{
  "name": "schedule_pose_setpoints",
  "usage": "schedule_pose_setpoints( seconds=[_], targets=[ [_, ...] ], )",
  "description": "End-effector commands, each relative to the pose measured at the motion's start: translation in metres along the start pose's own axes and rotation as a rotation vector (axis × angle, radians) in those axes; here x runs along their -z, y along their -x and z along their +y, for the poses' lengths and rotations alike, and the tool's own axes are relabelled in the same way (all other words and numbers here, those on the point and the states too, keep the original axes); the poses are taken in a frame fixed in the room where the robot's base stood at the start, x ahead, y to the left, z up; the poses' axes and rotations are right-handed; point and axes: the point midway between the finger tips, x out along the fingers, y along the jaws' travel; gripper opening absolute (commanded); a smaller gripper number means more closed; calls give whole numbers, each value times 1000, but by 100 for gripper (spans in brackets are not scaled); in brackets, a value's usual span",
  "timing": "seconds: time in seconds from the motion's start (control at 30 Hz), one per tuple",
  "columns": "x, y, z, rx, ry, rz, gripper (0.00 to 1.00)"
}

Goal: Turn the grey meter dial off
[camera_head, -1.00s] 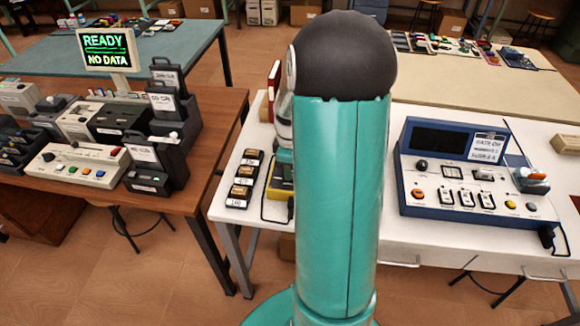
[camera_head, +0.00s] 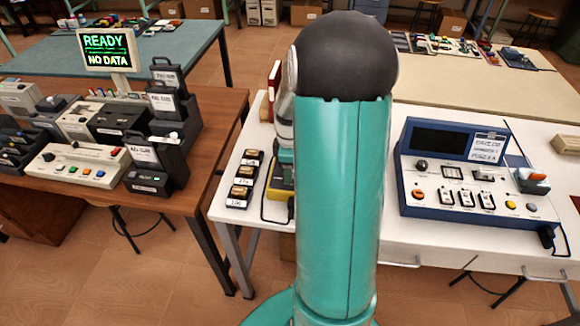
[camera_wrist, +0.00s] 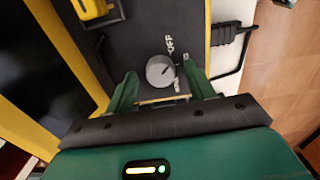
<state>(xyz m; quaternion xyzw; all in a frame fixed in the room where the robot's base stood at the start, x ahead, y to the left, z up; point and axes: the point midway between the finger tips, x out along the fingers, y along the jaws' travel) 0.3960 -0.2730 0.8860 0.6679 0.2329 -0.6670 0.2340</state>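The grey meter dial (camera_wrist: 160,71) is a round knob on a dark panel in the wrist view. White lettering around it includes OFF at its upper right; other marks are partly covered. The dial's exact pointing is hard to read. My gripper (camera_wrist: 161,82) is open, one green finger on each side of the dial's lower part, with gaps to the knob. In the head view the yellow-edged meter (camera_head: 280,182) is partly hidden behind my arm, and my gripper cannot be made out.
A yellow part (camera_wrist: 92,8) sits at the meter's top in the wrist view. A black plug with a cable (camera_wrist: 228,34) is at its right side. A blue instrument console (camera_head: 455,210) stands right on the white table. Small labelled blocks (camera_head: 240,192) lie left of the meter.

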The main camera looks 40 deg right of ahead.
Motion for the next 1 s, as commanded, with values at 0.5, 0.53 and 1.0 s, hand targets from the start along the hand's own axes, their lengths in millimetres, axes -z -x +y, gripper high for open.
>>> schedule_pose_setpoints(
  seconds=[0.5,0.53,1.0],
  targets=[
    [0,49,1,-5,-1,1,54],
    [0,56,1,-5,-1,1,54],
    [0,135,0,0,0,0,54]
  ],
)
